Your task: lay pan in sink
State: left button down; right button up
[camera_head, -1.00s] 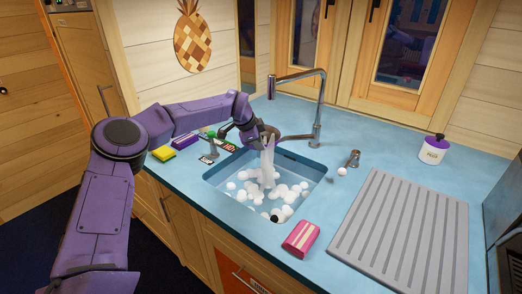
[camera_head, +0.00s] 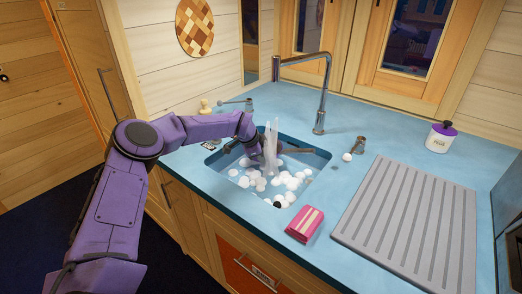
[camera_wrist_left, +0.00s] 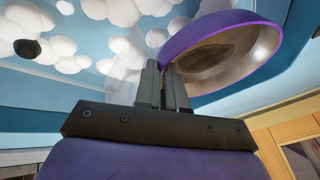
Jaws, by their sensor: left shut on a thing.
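The pan is purple outside with a brownish metallic inside, and its rim (camera_wrist_left: 225,22) shows close to my fingers in the left wrist view. In the head view a thin dark part of the pan (camera_head: 298,151) shows just right of my left gripper (camera_head: 264,147). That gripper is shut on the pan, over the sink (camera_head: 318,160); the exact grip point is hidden. The sink is a blue basin with several white balls (camera_head: 262,183) in it. A pale translucent shape stands by the gripper. My right gripper is not in view.
A tall metal faucet (camera_head: 322,85) rises behind the sink. A pink packet (camera_head: 304,224) lies at the front edge, and a grey ribbed drainboard (camera_head: 410,220) is at the right. A white pot with a purple lid (camera_head: 441,137) stands behind it.

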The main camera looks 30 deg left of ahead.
pick_arm(q)
notch_tip(320, 180, down, 11)
jog(key=b, duration=0.9)
jog(key=c, duration=1.1)
grip_release()
jog(key=shift+c, duration=0.2)
jog(key=shift+s+f, duration=0.1)
jog(key=b+v, duration=0.1)
jog(key=v, duration=0.9)
jog(key=shift+r, duration=0.3)
jog(key=shift+s, duration=0.1)
